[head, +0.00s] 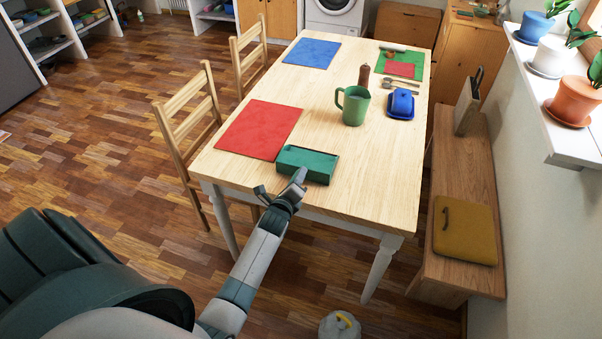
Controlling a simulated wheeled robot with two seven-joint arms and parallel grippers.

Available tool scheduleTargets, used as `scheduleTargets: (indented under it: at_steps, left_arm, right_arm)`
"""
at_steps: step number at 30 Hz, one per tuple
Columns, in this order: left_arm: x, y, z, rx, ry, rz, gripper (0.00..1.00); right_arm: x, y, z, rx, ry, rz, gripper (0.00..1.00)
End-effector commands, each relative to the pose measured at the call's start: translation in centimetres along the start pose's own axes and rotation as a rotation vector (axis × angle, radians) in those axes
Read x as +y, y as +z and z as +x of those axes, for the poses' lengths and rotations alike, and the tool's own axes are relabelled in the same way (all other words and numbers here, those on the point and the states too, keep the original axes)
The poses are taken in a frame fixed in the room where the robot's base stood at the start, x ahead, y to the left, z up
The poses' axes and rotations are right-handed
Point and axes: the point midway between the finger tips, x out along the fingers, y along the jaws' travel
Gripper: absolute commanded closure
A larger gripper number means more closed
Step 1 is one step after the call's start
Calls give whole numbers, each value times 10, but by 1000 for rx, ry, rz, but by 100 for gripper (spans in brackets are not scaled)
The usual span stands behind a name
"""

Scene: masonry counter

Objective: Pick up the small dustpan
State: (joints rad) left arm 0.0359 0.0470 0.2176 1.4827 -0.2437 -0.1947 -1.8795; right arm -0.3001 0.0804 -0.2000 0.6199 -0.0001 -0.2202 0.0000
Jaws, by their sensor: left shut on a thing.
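The small dustpan (312,161), a dark green, shallow, box-like piece, lies at the near edge of the wooden table (352,190). It is just right of a red mat (259,130). My left gripper (297,180) reaches up from below to the dustpan's near side and is shut on it. The jaws are small in the picture, and the part of the dustpan between them is hidden. The dustpan looks level and close to the tabletop; I cannot tell whether it is lifted. My right gripper is not in view.
A green pitcher (355,106), a brown mill (364,75) and a blue covered dish (401,103) stand farther back. A blue mat (312,53) lies at the far left. A bench (463,158) stands along the right side, chairs (187,122) on the left. The table's near right is clear.

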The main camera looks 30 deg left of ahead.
Motion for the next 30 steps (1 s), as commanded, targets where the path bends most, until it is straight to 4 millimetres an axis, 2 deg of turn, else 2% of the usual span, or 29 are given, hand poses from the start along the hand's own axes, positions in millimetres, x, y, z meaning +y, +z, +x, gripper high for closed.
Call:
scheduleTargets:
  at_steps: [8, 14, 16, 24, 30]
  left_arm:
    - [-12, 9, -3, -2, -5, 3, 100]
    - [-34, 24, -9, -3, -6, 4, 100]
    - [-44, 14, -19, 1, -5, 0, 100]
    - [-89, -8, -56, -1, -5, -2, 100]
    - [-115, -21, -77, 0, -3, -1, 100]
  right_arm:
    - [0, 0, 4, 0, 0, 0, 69]
    - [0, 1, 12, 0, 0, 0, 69]
    - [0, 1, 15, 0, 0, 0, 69]
    - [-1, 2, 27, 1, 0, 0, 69]
    - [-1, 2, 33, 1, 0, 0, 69]
